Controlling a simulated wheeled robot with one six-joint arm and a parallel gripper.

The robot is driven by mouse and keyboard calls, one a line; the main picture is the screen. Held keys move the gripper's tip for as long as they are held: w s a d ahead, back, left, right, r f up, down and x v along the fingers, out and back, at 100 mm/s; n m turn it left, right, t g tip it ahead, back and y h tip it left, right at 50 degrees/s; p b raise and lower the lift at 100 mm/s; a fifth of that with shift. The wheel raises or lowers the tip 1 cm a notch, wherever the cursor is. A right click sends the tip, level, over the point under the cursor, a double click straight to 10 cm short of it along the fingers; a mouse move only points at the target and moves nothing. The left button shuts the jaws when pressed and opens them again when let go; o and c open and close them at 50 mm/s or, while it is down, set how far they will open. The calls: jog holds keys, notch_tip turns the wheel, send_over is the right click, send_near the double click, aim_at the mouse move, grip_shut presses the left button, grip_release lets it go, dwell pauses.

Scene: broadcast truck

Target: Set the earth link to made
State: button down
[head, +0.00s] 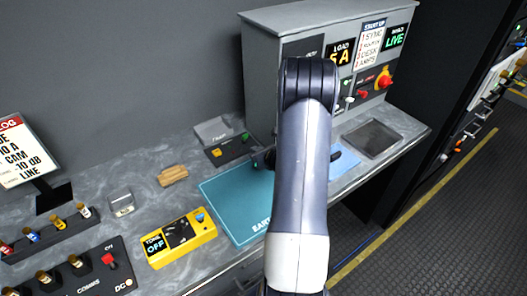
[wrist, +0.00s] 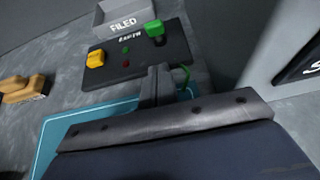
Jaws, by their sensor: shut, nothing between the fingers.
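The earth panel (wrist: 140,56) is a small black plate lettered "EARTH", with a yellow block (wrist: 96,59) at its left and a raised green block (wrist: 154,30) at its right. A small green and a small red spot lie between them. It also shows in the head view (head: 229,152). My gripper (wrist: 160,72) is shut and empty, just in front of the panel's near edge. A thin green loop (wrist: 186,74) shows beside the fingers; I cannot tell what it belongs to. In the head view my arm hides most of my gripper.
A grey tray lettered "FILED" (wrist: 122,20) stands behind the panel. A teal mat (head: 225,195) lies in front. A wooden block (head: 172,176) and a yellow meter (head: 180,238) are to the left. A grey cabinet (head: 262,85) rises at the right.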

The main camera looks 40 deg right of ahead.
aim_at(245, 137)
jog(key=w+p, duration=0.1)
jog(key=w+r, duration=0.1)
jog(key=w, duration=0.1)
jog(key=shift+w+p, duration=0.2)
jog(key=shift+p, duration=0.2)
jog(key=shift+w+d, duration=0.1)
jog(key=shift+w, duration=0.3)
jog(key=shift+w+r+b, duration=0.25)
jog(key=shift+w+b, duration=0.05)
jog(key=shift+b, duration=0.6)
jog(key=shift+w+r, duration=0.25)
jog(key=shift+r, duration=0.05)
jog(key=shift+w+r+g, duration=0.3)
jog(key=shift+r+g, duration=0.05)
jog(key=shift+g, duration=0.15)
jog(key=shift+w, duration=0.1)
jog(key=shift+w+d, duration=0.1)
jog(key=shift+w, duration=0.1)
jog(key=shift+r, duration=0.1)
